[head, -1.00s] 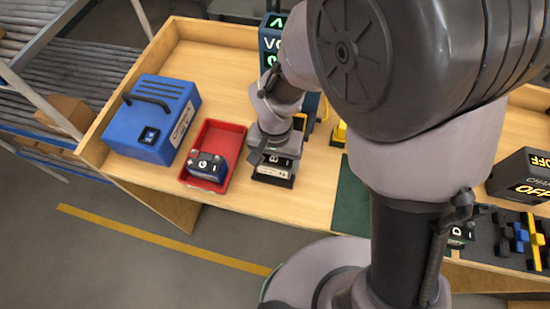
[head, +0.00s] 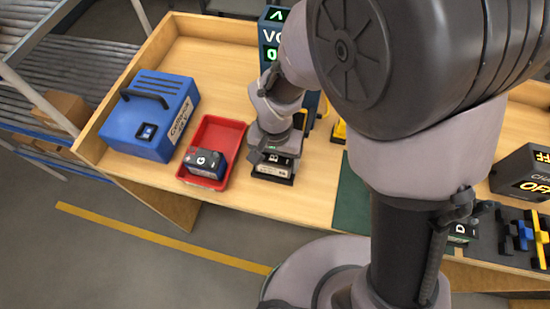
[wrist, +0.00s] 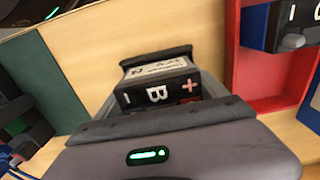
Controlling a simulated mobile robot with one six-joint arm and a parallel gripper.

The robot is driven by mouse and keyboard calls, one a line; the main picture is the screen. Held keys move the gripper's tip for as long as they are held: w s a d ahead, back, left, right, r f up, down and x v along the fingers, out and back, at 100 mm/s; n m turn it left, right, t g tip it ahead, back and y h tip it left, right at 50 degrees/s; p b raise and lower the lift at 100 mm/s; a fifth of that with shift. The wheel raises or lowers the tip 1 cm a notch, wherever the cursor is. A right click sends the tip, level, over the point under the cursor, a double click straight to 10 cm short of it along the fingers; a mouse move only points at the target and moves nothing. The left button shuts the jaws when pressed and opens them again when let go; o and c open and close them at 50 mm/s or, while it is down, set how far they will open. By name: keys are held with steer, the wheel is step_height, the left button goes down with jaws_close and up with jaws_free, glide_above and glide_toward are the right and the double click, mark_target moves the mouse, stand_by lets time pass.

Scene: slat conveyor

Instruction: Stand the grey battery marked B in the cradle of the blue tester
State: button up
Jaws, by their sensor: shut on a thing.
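The grey battery marked B (wrist: 157,94) shows in the wrist view between the two fingers of my gripper (wrist: 156,86), its marked top facing the camera. My gripper is shut on it. In the head view my gripper (head: 272,158) and the battery (head: 274,168) are near the table's front edge, right of the red tray. I cannot tell whether the battery touches the table. The blue tester (head: 268,48) stands at the back with a lit green display. My arm hides much of it, and its cradle cannot be made out clearly.
The red tray (head: 226,133) holds another battery (head: 204,164). A blue box with a handle (head: 150,118) stands at left. A green mat (head: 350,200), a dark charger (head: 521,172) and a battery marked D (head: 462,231) are at right. Yellow parts (head: 339,131) stand behind my gripper.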

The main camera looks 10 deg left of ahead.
steer(key=o, duration=1.6)
steer(key=shift+f, duration=0.1)
steer(key=shift+c, duration=0.2)
step_height(320, 180, up, 18)
steer(key=p, duration=0.5)
steer(key=shift+f, duration=0.25)
steer(key=s+d+f+m+t+y+b, duration=0.1)
steer(key=s+d+t+b, duration=0.2)
steer(key=d+b, duration=0.3)
steer(key=s+d+f+m+t+y+b, duration=0.1)
steer(key=s+d+m+t+b, duration=0.1)
steer(key=s+d+b, duration=0.2)
steer(key=d+b, duration=0.3)
steer(key=d, duration=0.3)
steer(key=shift+f+m+t, duration=0.25)
steer(key=shift+m+t, duration=0.05)
steer(key=shift+t, duration=0.1)
